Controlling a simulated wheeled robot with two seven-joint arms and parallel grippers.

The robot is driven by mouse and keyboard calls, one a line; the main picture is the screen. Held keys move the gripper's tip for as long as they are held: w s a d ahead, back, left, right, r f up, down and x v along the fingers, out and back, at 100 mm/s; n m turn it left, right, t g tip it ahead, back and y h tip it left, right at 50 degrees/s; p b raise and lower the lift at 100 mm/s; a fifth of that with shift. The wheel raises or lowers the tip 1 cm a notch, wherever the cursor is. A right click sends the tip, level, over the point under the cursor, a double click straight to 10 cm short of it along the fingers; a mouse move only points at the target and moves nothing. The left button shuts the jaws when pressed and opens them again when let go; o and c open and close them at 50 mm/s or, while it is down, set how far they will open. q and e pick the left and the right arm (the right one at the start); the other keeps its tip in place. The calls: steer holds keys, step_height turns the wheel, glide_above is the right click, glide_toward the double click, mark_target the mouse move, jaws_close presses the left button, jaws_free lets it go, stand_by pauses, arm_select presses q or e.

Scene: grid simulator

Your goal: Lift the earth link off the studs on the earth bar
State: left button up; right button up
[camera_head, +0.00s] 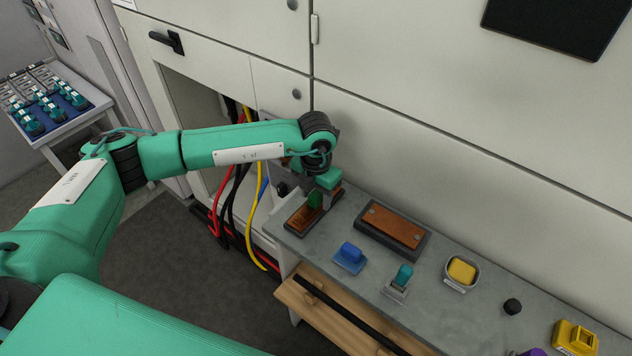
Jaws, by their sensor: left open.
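The earth link, with a dark green handle (315,199), sits on the copper-coloured earth bar (299,218) at the left end of the grey bench. My left arm reaches in from the left, and its wrist is above the bar. My left gripper (318,187) points down at the green handle, open. The wrist hides much of the jaws, so I cannot tell whether the fingers touch the handle. The studs are hidden. My right gripper is out of view.
A copper plate in a dark tray (427,244) lies to the right. A blue block (349,254), a teal-handled piece (403,275), a yellow block in a grey holder (462,271) and a black knob (512,306) stand on the bench. Cabinet panels rise behind; cables hang left.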

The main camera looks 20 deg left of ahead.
mark_target(316, 193)
arm_select(q)
steer(key=shift+f, duration=0.1)
jaws_close()
steer(key=shift+r+p, duration=0.3)
steer(key=shift+r, duration=1.75)
